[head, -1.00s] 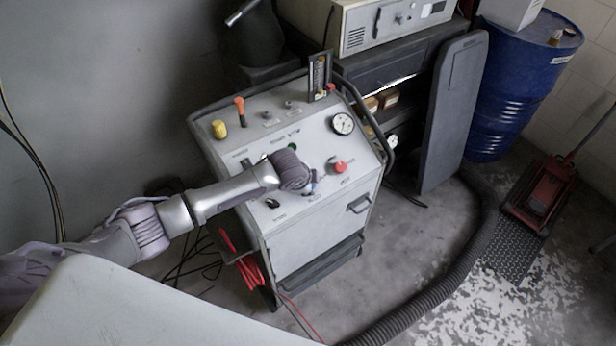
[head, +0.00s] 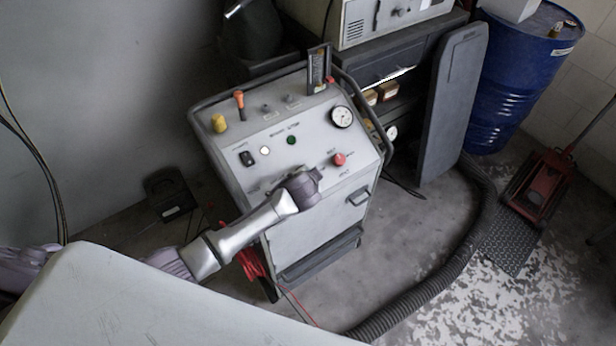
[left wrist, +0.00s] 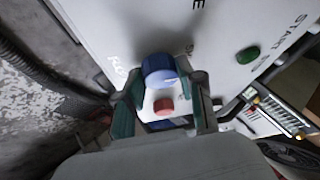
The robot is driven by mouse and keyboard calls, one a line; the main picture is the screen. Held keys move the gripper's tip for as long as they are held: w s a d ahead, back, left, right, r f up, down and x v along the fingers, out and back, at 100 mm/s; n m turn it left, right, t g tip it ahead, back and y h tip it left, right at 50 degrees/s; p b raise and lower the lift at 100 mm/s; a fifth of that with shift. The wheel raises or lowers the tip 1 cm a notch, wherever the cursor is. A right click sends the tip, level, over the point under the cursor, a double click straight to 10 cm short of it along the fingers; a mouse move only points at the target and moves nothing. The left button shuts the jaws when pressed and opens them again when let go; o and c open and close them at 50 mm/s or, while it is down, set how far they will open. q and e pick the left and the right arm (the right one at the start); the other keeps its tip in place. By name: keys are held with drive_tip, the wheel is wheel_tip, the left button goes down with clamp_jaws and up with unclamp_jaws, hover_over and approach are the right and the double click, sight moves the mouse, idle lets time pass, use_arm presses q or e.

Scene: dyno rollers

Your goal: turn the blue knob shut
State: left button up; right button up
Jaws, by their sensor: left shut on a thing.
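The blue knob (left wrist: 160,69) sits on the pale sloping panel of a grey cabinet (head: 310,240). In the left wrist view it is between the fingertips of my left gripper (left wrist: 162,80), which is shut on it. In the head view my left gripper (head: 303,188) is over the lower part of the panel, and the knob is hidden behind it. A red button (head: 338,159) stands to the upper right of the gripper; it also shows between the fingers in the left wrist view (left wrist: 163,105). My right gripper is not in view.
A green button (head: 291,140), a gauge (head: 342,117) and a yellow knob (head: 219,123) are on the same panel. A dark hose (head: 430,285) runs along the floor at the right. A blue barrel (head: 520,85) and a red jack (head: 537,185) stand further right.

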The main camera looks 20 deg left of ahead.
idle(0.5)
use_arm(q)
drive_tip(key=o, duration=1.1)
drive_tip(key=shift+o, duration=0.2)
drive_tip(key=shift+s, duration=0.1)
drive_tip(key=v, duration=1.2)
